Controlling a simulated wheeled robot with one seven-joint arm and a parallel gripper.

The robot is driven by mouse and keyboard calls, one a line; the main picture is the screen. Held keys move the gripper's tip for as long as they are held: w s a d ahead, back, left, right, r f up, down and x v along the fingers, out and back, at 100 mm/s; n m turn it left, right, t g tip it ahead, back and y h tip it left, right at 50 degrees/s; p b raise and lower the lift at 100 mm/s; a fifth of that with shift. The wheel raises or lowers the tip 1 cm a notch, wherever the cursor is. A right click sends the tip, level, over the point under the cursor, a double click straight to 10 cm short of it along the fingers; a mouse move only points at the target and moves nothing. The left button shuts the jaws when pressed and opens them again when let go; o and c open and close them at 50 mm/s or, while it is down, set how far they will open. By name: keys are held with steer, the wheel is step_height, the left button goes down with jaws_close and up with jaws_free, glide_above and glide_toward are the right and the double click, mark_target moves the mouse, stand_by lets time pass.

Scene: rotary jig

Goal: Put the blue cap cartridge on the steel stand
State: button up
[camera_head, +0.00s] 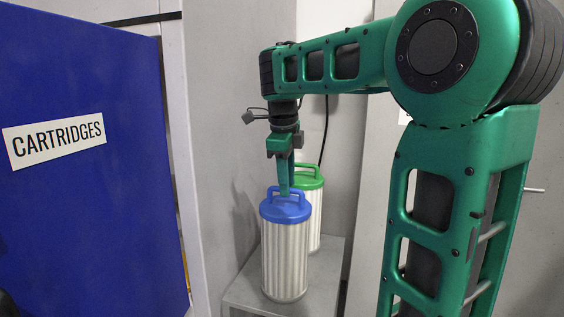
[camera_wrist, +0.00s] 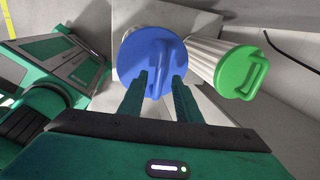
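The blue cap cartridge (camera_head: 285,255) stands upright on a grey box-shaped support (camera_head: 245,291), its white pleated body below a blue cap with a loop handle. In the wrist view its blue cap (camera_wrist: 135,50) is at the upper middle. My gripper (camera_head: 285,188) points down at the handle from above. In the wrist view my gripper (camera_wrist: 160,78) has its fingers apart, one on each side of the handle, with a gap showing between them. Whether this grey support is the steel stand, I cannot tell.
A green cap cartridge (camera_head: 308,181) stands close behind and right of the blue one; its cap shows in the wrist view (camera_wrist: 238,73). A blue door panel (camera_head: 90,210) labelled CARTRIDGES is at the left. Grey walls stand close around the support. A dark cable hangs behind.

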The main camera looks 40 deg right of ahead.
steer(key=v, duration=0.8)
steer(key=shift+r, duration=0.3)
steer(key=shift+a, duration=0.1)
steer(key=s+d+f+n+g, duration=0.1)
steer(key=s+d+f+n, duration=0.2)
steer(key=s+f+n, duration=0.4)
steer(key=s+d+f+n+g, duration=0.1)
steer(key=s+d+f+n, duration=0.2)
steer(key=s+f+n, duration=0.4)
steer(key=s+a+f+n+y, duration=0.1)
steer(key=s+a+f+n, duration=0.2)
steer(key=s+f, duration=0.3)
steer(key=s+a+f+n+y, duration=0.1)
steer(key=s+a+f+n, duration=0.2)
steer(key=s+f+n, duration=0.2)
steer(key=shift+s+a+f, duration=0.25)
steer(key=shift+s+f, duration=0.35)
steer(key=shift+f, duration=0.2)
